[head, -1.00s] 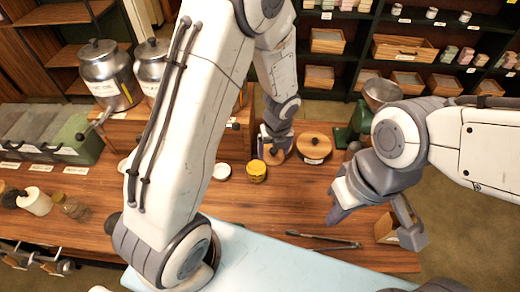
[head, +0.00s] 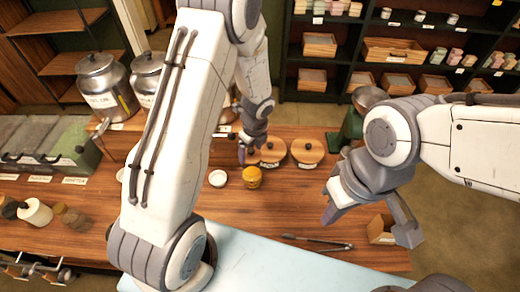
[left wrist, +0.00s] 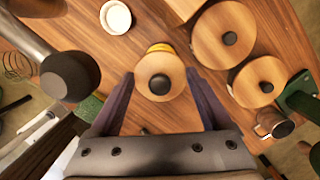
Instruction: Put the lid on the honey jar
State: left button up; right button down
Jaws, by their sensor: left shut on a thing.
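The honey jar (head: 252,179), a small amber-yellow jar, stands on the wooden counter (head: 285,205). In the left wrist view its yellow edge (left wrist: 160,47) shows just beyond a small round wooden lid with a dark knob (left wrist: 160,66). My left gripper (head: 246,153) is shut on this lid, with a finger on each side of it in the left wrist view (left wrist: 160,78). The lid overlaps most of the jar there; I cannot tell the gap between them. In the head view the lid is hard to make out. My right gripper (head: 368,218) is open and empty at the right.
Two wooden-lidded round containers (head: 307,150) (head: 271,150) stand behind and right of the jar. A white round dish (head: 218,178) is left of it. Tongs (head: 318,243) and a small wooden box (head: 381,230) lie front right. The counter before the jar is clear.

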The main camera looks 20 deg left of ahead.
pick_arm(q)
jog(key=shift+f+b, duration=2.25)
jog(key=shift+b, duration=0.05)
jog(key=shift+f+b, duration=0.55)
jog(key=shift+f, duration=0.3)
jog(key=shift+p, duration=0.35)
jog(key=shift+f, duration=0.1)
dwell(0.4)
jog(key=o, duration=1.1)
jog(key=shift+o, duration=0.2)
